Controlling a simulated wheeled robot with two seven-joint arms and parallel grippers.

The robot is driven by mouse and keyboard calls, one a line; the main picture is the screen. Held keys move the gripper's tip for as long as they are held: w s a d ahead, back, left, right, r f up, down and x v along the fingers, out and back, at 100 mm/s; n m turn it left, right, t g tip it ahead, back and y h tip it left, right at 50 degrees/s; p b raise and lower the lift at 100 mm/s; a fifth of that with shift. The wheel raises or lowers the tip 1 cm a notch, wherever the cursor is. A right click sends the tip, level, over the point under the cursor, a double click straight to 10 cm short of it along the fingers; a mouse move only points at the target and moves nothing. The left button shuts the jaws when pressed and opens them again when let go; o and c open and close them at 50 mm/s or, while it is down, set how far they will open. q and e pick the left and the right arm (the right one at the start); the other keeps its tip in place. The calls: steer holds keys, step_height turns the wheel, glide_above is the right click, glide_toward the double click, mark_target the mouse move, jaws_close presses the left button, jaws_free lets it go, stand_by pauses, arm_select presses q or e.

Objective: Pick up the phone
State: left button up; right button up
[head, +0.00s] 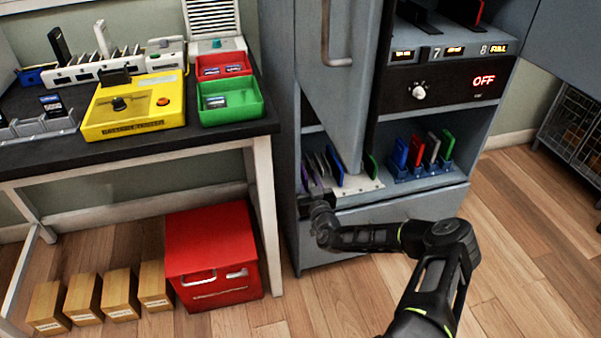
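Several phone-like slabs are in view, and I cannot tell which one is the task's phone. In the cabinet, a blue slab (400,152), a red one (416,150), a white one (432,147) and a green one (447,143) stand upright in a blue rack (425,171). More thin slabs (335,165) stand in a pale rack (358,188) to the left. On the table, a dark phone (52,103) leans in a grey holder (40,125). My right gripper (318,213) is at the cabinet's lower left front, before the pale rack. Its fingers are too dark and small to read. My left gripper is out of view.
A grey cabinet door (345,90) hangs partly in front of the shelf. An OFF panel (450,88) sits above it. The table holds a yellow device (135,105), a green bin (230,103) and a red bin (222,66). A red box (212,255) and wooden blocks (85,297) stand on the floor.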

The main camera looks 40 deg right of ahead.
steer(key=shift+c, duration=0.2)
jaws_close()
stand_by(1.3)
